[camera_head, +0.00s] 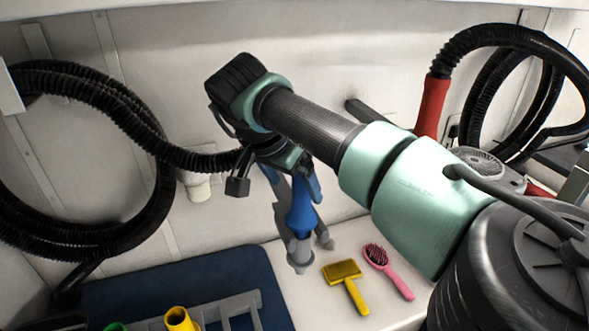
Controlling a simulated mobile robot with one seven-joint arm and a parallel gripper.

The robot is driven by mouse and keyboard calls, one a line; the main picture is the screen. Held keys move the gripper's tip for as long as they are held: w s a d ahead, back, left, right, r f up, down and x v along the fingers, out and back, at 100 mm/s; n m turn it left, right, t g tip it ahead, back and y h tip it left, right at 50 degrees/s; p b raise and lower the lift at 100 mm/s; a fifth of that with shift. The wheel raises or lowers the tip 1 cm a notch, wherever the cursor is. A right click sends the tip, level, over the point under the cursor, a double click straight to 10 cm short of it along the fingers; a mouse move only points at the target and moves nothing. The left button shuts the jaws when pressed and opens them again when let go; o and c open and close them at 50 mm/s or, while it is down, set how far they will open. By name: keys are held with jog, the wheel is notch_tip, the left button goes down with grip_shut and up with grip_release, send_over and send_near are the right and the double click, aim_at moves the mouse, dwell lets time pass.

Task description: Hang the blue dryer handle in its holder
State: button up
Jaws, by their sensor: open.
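The blue dryer handle (301,214) points downward, with a grey nozzle (299,252) at its lower end. Its upper part is hidden behind my wrist, and a black ribbed hose (205,160) runs in from the left toward it. My gripper (302,232) is open, with its grey fingers around or beside the handle. I cannot tell whether they touch it. No holder for the blue handle shows clearly; a white cup-like fitting (197,186) on the wall to the left may be it.
A red handle (432,106) hangs from a coiled hose at the right. A yellow brush (343,271) and a pink hairbrush (377,256) lie on the white counter. A grey rack (240,303) with a yellow item (178,318) stands on a dark blue mat (130,290). A dark bar (364,113) is behind my arm.

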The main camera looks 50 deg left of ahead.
jog(key=shift+p+v, duration=1.15)
jog(key=shift+v, duration=1.2)
jog(key=shift+f, duration=0.1)
